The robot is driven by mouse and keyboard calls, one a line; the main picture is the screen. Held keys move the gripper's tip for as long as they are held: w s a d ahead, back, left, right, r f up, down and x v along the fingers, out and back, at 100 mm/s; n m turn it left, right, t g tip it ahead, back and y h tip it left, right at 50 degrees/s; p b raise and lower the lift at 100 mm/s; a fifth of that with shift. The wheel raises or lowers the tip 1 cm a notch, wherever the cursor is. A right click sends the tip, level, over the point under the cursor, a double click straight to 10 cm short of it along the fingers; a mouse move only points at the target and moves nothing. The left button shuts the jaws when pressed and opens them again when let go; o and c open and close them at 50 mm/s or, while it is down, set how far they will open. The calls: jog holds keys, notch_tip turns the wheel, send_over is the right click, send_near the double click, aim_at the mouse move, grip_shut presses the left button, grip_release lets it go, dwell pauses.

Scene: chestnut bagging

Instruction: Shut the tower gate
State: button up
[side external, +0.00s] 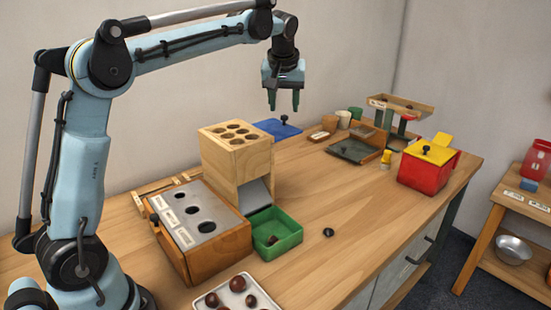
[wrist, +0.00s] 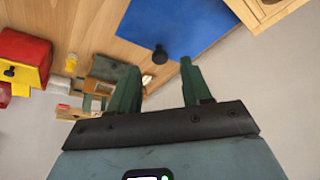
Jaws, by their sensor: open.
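The tower (side external: 237,160) is a pale wooden block with several round holes in its top and a grey sloping chute (side external: 255,195) low on its front. A flat blue panel with a black knob (side external: 278,128) lies behind the tower's right side; the blue panel (wrist: 185,22) fills the top of the wrist view. I cannot tell if this panel is the gate or joins the tower. A corner of pale wood, likely the tower (wrist: 265,10), shows top right there. My gripper (side external: 284,102) is open and empty, above and behind the tower, over the panel; its fingers (wrist: 159,66) point down.
A green tray (side external: 277,235) with a chestnut sits before the chute. A wooden box with a grey holed top (side external: 195,218) stands left of it, a white chestnut tray (side external: 238,292) in front. A red bin with yellow lid (side external: 428,165) stands right. The table's centre right is mostly clear.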

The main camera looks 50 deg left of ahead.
aim_at(284, 116)
jog(key=shift+x, duration=1.5)
grip_shut()
